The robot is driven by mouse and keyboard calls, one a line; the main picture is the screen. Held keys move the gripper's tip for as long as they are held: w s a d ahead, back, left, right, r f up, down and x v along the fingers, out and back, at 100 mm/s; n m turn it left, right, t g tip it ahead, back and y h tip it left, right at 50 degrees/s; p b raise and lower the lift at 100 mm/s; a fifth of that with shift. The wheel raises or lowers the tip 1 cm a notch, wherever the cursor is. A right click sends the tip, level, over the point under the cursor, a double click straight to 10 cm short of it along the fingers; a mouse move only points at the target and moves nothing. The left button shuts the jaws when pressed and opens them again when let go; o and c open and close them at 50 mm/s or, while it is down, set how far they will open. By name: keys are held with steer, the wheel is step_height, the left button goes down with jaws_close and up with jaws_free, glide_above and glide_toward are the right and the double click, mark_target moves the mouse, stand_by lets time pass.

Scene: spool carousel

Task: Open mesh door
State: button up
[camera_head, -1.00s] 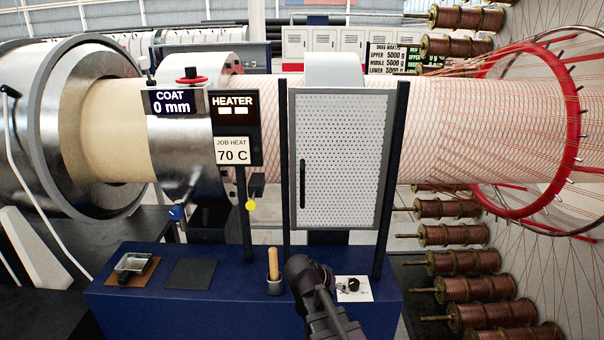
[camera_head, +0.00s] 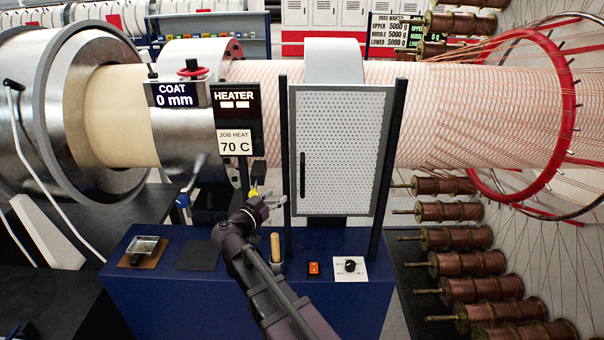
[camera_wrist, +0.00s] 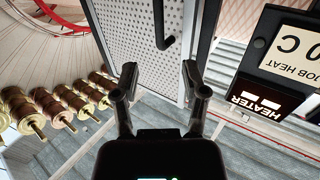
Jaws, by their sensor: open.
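The mesh door (camera_head: 340,150) is a white perforated panel in a grey frame between two dark posts, and it looks closed. Its black vertical handle (camera_head: 302,175) is near the door's left edge. My gripper (camera_head: 272,203) is just left of the left post, below the handle's level. In the wrist view the door (camera_wrist: 128,35) fills the upper middle and its handle (camera_wrist: 162,22) is beyond the fingertips. My gripper (camera_wrist: 158,80) is open there, with nothing between its fingers and apart from the handle.
The heater sign (camera_head: 236,110) on its post stands close left of the door. The blue bench (camera_head: 130,285) carries a wooden-handled tool (camera_head: 275,248), an orange switch (camera_head: 314,268) and a knob plate (camera_head: 350,275). Several copper spools (camera_head: 450,211) are at right.

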mark_target(301, 177)
stand_by(0.3)
steer(key=x, duration=1.4)
steer(key=shift+f, duration=0.1)
jaws_close()
